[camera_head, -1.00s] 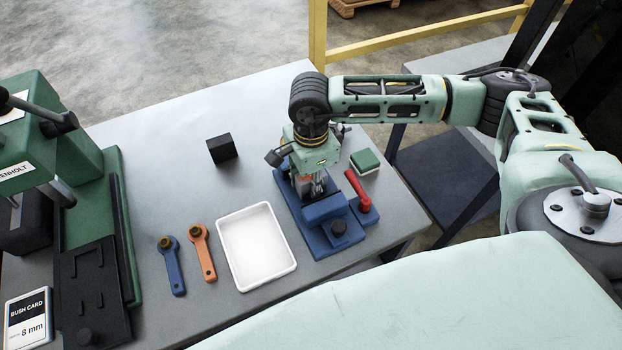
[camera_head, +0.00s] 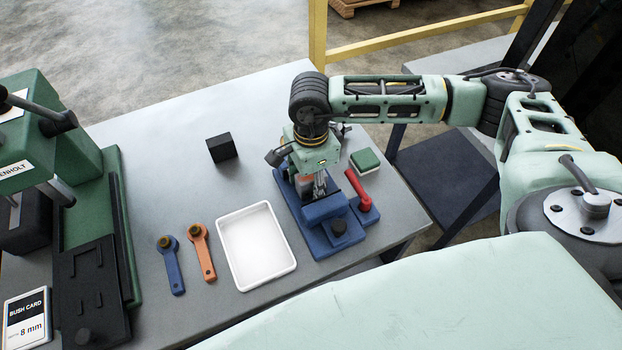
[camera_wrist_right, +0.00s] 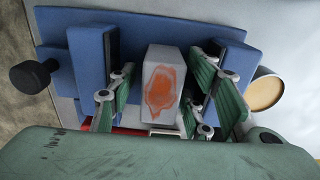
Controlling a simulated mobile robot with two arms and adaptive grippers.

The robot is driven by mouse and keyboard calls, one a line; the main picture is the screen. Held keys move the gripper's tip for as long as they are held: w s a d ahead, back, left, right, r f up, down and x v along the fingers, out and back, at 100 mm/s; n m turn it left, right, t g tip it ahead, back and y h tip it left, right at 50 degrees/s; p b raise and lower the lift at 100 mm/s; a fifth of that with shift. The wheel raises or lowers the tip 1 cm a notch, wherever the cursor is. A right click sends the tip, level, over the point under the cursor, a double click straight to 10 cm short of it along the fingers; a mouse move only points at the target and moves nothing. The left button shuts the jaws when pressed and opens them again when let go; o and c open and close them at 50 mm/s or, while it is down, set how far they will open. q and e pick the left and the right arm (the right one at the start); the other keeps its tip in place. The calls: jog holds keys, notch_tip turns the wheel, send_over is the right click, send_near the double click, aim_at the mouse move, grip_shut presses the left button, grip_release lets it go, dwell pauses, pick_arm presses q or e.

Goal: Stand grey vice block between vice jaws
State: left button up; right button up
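The grey vice block (camera_wrist_right: 163,60) stands in the blue vice (camera_head: 322,209) with a jaw on each side, seen in the right wrist view. Its near face bears an orange patch. The left-hand jaw (camera_wrist_right: 89,62) and right-hand jaw (camera_wrist_right: 238,66) are apart from it. My right gripper (camera_wrist_right: 160,78) has its fingers on either side of the block, with a visible gap at each side. In the head view the right gripper (camera_head: 320,183) points down over the vice and hides most of the block. My left gripper is not in view.
A green press (camera_head: 60,170) stands far left.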

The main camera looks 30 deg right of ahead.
notch_tip(320, 180, up, 12)
dwell(0.6)
